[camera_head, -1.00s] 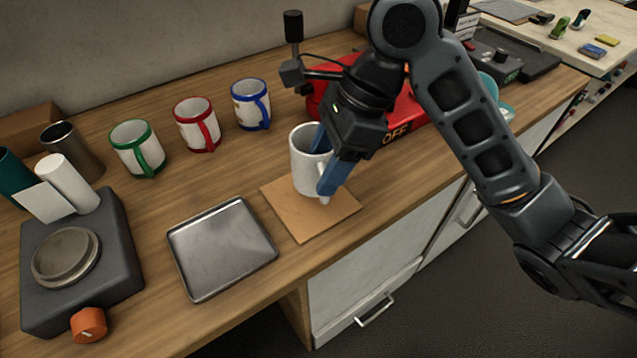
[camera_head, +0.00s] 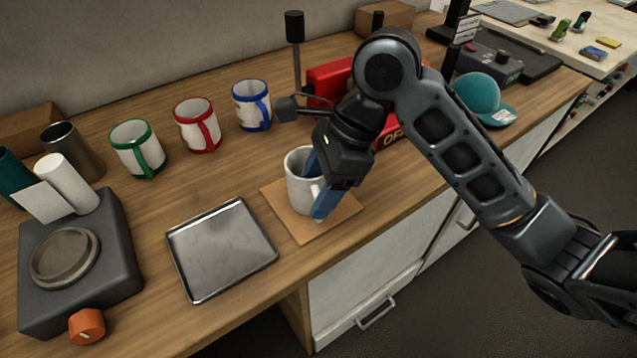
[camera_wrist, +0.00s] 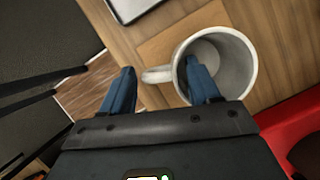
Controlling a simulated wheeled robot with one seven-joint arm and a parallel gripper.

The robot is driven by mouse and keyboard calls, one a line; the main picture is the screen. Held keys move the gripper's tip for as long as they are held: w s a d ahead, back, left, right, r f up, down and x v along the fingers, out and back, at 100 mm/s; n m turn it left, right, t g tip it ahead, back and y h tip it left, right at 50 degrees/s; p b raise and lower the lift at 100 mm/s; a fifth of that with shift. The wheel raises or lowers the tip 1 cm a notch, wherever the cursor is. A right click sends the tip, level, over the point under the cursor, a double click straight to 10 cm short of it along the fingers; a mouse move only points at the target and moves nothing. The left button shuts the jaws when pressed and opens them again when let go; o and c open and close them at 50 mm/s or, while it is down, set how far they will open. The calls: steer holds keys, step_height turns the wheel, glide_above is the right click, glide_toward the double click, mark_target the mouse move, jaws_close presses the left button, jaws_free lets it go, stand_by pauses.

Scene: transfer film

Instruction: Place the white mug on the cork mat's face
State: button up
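The white mug (camera_head: 297,182) stands upright over the cork mat (camera_head: 342,214) and appears to rest on its face. Its mouth and handle also show in the wrist view (camera_wrist: 242,67). My gripper (camera_head: 318,184) is low at the mug's right side. In the wrist view, one blue finger reaches inside the mug's mouth and the other is outside, beyond the handle. The handle lies between the fingers, with a small gap showing beside the outer finger, so the gripper looks open. The mug's base contact is partly hidden by the finger.
A metal tray (camera_head: 222,250) lies left of the mat. Green-rimmed (camera_head: 137,148), red-rimmed (camera_head: 197,125) and blue-rimmed (camera_head: 251,104) mugs stand behind. A red box (camera_head: 330,82) is behind my gripper, and a teal cap (camera_head: 478,92) lies to the right. The counter's front edge is close to the mat.

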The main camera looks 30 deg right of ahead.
steer(key=o, duration=0.3)
steer(key=p+v, duration=0.2)
steer(key=v, duration=1)
steer(key=shift+r, duration=0.15)
